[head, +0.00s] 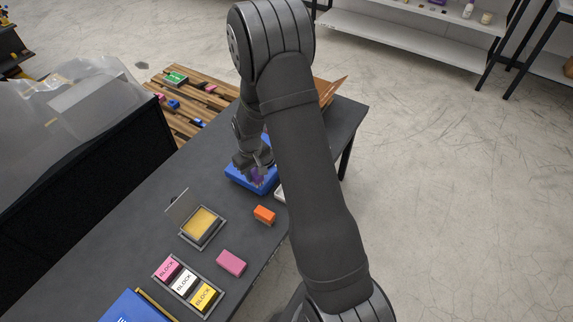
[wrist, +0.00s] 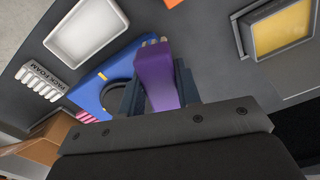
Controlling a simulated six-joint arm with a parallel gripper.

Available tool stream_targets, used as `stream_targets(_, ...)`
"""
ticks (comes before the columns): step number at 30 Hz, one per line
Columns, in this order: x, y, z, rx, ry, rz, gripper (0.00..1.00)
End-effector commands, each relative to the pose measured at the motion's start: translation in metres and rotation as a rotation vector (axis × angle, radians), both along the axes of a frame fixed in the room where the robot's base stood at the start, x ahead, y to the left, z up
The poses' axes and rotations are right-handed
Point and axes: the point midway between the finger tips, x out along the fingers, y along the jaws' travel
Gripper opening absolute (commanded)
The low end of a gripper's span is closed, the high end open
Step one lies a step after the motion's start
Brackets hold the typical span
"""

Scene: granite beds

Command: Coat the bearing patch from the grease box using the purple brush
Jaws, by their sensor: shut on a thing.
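My gripper (wrist: 158,90) is shut on the purple brush (wrist: 156,72), whose pale tip points away from the wrist. In the head view my gripper (head: 254,172) is over a blue part (head: 238,180), with a bit of the purple brush (head: 258,179) showing. In the wrist view the blue part (wrist: 92,88) has a dark round area, partly hidden by the brush and a jaw; I cannot tell whether this is the bearing patch. The grease box (head: 201,226) stands open with yellow grease inside, and it also shows at the wrist view's upper right (wrist: 284,30).
A white tray (wrist: 85,30) lies beside the blue part. An orange block (head: 264,214) and a pink block (head: 231,262) lie near the table's right edge. A tray of labelled blocks (head: 188,286) is at the front. A pack labelled foam (wrist: 38,82) and a cardboard box (wrist: 45,142) are nearby.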

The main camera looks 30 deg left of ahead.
Motion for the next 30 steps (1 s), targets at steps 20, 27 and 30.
stream_targets(20, -0.190, 0.094, -0.015, 0.000, 0.000, 0.550, 0.12)
stream_targets(27, -0.197, 0.096, -0.025, -0.002, 0.001, 0.570, 0.12)
stream_targets(30, -0.197, 0.095, -0.035, -0.003, 0.001, 0.569, 0.12)
